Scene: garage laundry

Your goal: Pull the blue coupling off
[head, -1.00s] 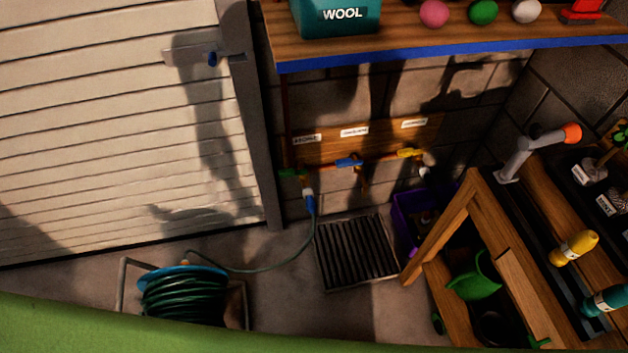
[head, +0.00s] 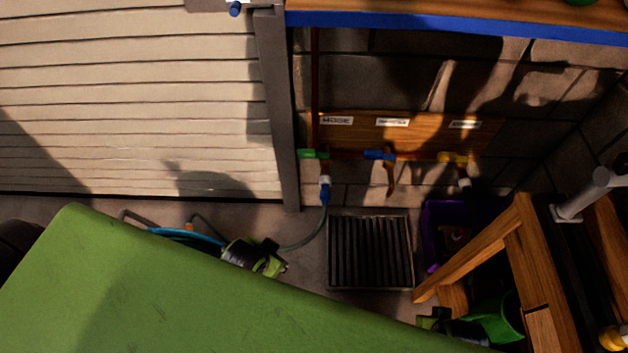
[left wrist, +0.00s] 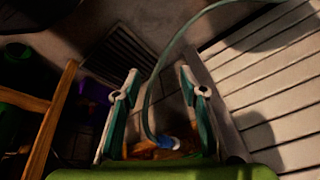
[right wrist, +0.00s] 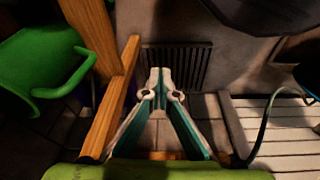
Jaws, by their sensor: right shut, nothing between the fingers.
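The blue coupling (head: 325,193) hangs upright on the hose end, under the green-handled tap (head: 313,154) on the wall. In the left wrist view the coupling (left wrist: 166,143) shows between my left fingers, beyond them and apart from them. My left gripper (left wrist: 160,78) is open and empty.
The hose (head: 308,238) curves from the coupling toward a reel, mostly hidden behind my green body. Blue (head: 379,155) and yellow (head: 453,158) taps sit to the right. A floor grate (head: 370,252), purple crate (head: 432,236) and wooden bench frame (head: 470,252) stand near.

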